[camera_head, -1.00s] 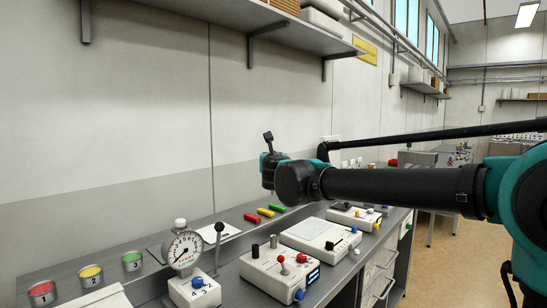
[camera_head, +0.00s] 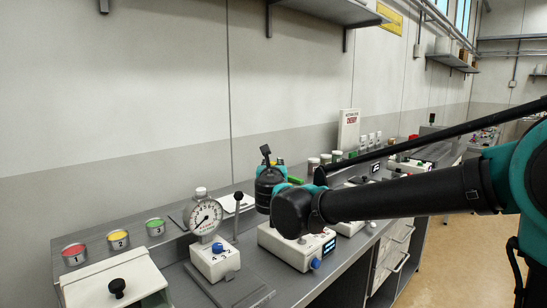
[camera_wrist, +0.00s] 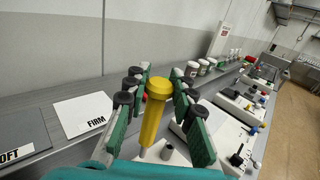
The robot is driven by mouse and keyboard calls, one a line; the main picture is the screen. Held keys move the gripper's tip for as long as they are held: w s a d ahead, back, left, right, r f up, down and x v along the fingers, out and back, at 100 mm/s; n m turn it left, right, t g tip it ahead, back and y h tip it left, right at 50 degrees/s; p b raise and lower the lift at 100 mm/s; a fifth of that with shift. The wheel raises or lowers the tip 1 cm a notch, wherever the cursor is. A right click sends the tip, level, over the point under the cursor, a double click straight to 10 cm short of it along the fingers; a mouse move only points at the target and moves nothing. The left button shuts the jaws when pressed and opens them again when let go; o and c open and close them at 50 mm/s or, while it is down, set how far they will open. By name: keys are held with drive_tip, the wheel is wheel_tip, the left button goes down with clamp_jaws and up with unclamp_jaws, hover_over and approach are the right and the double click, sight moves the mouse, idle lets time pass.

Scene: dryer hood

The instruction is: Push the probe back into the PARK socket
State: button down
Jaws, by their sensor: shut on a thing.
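In the wrist view, a yellow probe (camera_wrist: 153,118) with a wide round head and a thin grey lower end stands between the green pads of my gripper (camera_wrist: 158,92), which is shut on it. The probe looks roughly upright in that view. A grey round socket-like piece (camera_wrist: 167,152) shows just right of the probe's grey end, and the two look apart. I cannot read a PARK label there. In the head view my wrist (camera_head: 270,188) is above a white control box (camera_head: 297,243). The fingers and probe are hidden there.
A dial gauge (camera_head: 206,218) and a black-knobbed lever (camera_head: 238,201) stand left of my wrist. Red, yellow and green cups (camera_head: 75,254) line the bench at left. A FIRM card (camera_wrist: 87,114) lies left of the probe. More boxes with knobs stand at right.

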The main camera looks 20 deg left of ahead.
drive_tip(key=shift+f, duration=4.4)
drive_tip(key=c, duration=1.2)
unclamp_jaws()
drive_tip(key=shift+s, duration=0.15)
drive_tip(key=v, duration=1.1)
drive_tip(key=shift+s+d, duration=0.2)
drive_tip(key=shift+s, duration=0.15)
